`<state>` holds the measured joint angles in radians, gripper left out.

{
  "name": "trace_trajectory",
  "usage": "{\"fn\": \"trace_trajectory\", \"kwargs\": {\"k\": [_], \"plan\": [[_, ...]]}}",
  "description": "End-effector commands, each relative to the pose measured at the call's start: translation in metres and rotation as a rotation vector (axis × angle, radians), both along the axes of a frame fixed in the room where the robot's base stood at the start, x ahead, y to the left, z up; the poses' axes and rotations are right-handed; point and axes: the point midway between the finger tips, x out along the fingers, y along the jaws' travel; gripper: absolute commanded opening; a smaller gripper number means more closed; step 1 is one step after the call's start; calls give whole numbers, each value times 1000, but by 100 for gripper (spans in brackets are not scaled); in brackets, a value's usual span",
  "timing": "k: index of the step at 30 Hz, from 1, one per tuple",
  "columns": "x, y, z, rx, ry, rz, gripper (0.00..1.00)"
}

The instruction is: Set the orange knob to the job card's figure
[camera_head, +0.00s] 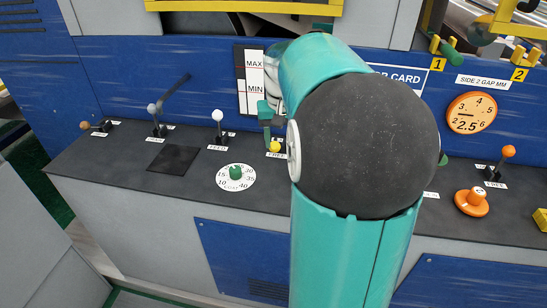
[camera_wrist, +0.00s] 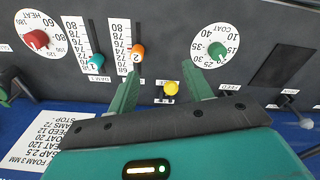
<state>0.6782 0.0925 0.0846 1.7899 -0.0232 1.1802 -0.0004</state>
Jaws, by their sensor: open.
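In the wrist view, an orange knob marked 2 (camera_wrist: 137,52) sits in a slot beside a white scale in the seventies. It is just beyond the left fingertip of my gripper (camera_wrist: 161,68), which is open; I cannot tell whether they touch. The gripper also shows partly in the head view (camera_head: 266,112), largely hidden by my arm. In the head view, a round orange knob (camera_head: 470,201) is on the right of the panel, below an orange gap gauge (camera_head: 470,113) showing 2.5. The job card (camera_wrist: 58,140) lists gap 2.5, heat 120, coat 20 and seams 72.
A yellow knob (camera_wrist: 171,88) lies between the fingers in the wrist view. A teal knob (camera_wrist: 96,62) and red heat knob (camera_wrist: 36,40) are left. A green coat knob (camera_head: 235,172) and white-balled lever (camera_head: 218,116) are left in the head view; an orange-balled lever (camera_head: 508,151) is right.

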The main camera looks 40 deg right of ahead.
Motion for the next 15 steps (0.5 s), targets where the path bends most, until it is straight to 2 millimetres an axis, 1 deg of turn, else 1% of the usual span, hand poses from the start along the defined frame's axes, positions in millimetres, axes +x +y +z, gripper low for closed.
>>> {"fn": "trace_trajectory", "kwargs": {"k": [1,3,6,10,13,15], "plan": [[0,-20,-8,14,15,-33,50],[-1,-40,-15,31,31,-64,50],[-3,-61,-23,48,46,-96,50],[-5,-74,-29,59,56,-115,50],[-5,-75,-34,60,56,-117,50],[-5,-75,-41,61,57,-117,50]]}}
